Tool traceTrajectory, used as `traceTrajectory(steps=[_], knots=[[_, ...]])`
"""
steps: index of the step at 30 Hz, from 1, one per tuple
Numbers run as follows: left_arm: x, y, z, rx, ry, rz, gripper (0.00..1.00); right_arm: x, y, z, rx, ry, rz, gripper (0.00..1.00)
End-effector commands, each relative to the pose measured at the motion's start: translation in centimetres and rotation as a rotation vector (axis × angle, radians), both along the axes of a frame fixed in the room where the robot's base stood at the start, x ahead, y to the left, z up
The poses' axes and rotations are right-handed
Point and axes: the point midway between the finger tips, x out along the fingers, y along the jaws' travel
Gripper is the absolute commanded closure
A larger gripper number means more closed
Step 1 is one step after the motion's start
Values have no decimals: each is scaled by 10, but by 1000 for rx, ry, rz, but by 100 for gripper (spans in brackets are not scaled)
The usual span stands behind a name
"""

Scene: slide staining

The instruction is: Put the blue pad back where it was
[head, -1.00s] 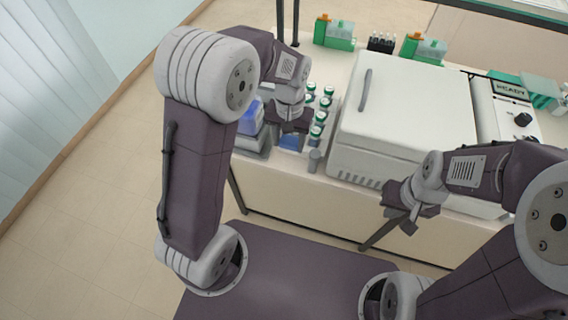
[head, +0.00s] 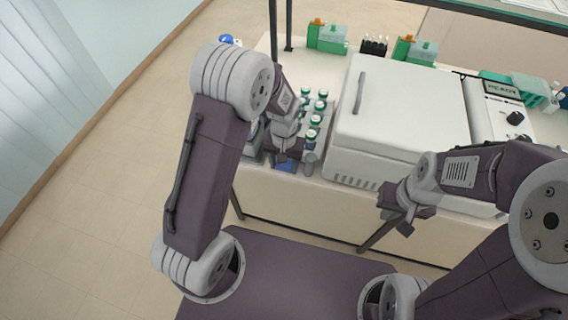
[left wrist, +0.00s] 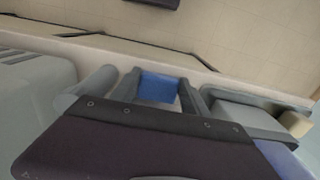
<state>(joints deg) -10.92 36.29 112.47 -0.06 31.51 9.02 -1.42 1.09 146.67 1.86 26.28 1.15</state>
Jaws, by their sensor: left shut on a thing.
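The blue pad (left wrist: 158,88) is between the two grey fingers of my left gripper (left wrist: 160,94) in the left wrist view. In the head view my left gripper (head: 287,152) is low at the bench's front left, pointing down. A small blue part of the pad (head: 286,166) shows just below it. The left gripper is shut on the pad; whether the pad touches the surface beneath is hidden. My right gripper (head: 408,213) hangs in front of the white machine, away from the pad. Its finger gap is not clear.
Several green-capped bottles (head: 318,119) stand just right of my left gripper, with a grey cylinder (head: 309,162) close beside it. A large white machine (head: 400,115) stands further right. Green boxes (head: 327,38) and a dark rack (head: 374,45) stand behind. The bench's front edge is near.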

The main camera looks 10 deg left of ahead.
Motion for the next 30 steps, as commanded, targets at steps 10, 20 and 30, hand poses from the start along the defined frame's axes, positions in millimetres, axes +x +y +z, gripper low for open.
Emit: traceTrajectory(steps=[10, 20, 30], knots=[[0, 0, -3, 0, 0, 0, 25, 0, 0, -2, 0, 0, 0, 100], [2, 0, 20, -1, -7, 0, 25, 0, 0, 1, 0, 0, 0, 100], [2, 0, 103, -1, -5, 0, 25, 0, 0, 6, 0, 0, 0, 100]])
